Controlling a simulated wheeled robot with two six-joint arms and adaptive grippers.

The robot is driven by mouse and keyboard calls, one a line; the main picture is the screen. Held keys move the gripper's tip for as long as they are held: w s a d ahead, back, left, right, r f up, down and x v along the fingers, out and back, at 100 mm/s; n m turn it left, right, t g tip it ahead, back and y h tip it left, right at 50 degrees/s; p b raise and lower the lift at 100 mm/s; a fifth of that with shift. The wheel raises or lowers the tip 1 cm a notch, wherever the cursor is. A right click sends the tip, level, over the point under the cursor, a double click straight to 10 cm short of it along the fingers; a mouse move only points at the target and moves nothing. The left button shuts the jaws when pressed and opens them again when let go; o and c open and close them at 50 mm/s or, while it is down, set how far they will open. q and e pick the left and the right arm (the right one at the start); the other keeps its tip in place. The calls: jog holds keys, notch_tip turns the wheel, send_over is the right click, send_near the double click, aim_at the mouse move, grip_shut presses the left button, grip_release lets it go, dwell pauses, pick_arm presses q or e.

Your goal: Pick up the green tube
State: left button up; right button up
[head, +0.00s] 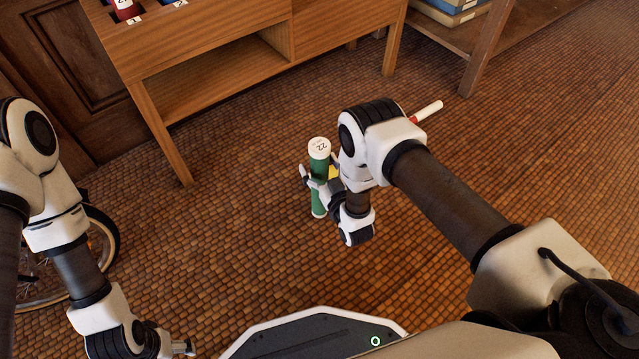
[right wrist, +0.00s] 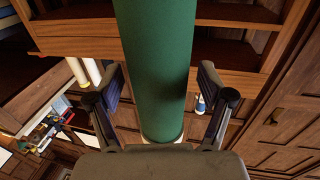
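The green tube (head: 319,166) is upright with white ends, its top cap marked 22. It also fills the middle of the right wrist view (right wrist: 158,60). My right gripper (head: 318,180) is around the tube's middle. In the right wrist view its two fingers (right wrist: 160,90) stand on either side of the tube, with a gap showing at each side, so it is open. The tube's foot shows below the gripper; whether it rests on the floor is hard to tell. My left gripper (head: 182,348) is at the bottom edge, away from the tube, its fingers only partly seen.
A wooden cabinet (head: 215,50) with numbered tubes in its top stands behind. A red and white tube (head: 427,111) shows behind my right arm, and something yellow (head: 333,172) behind the gripper. A spoked wheel (head: 103,235) is at left. The woven floor (head: 260,250) is clear in front.

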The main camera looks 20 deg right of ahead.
grip_shut()
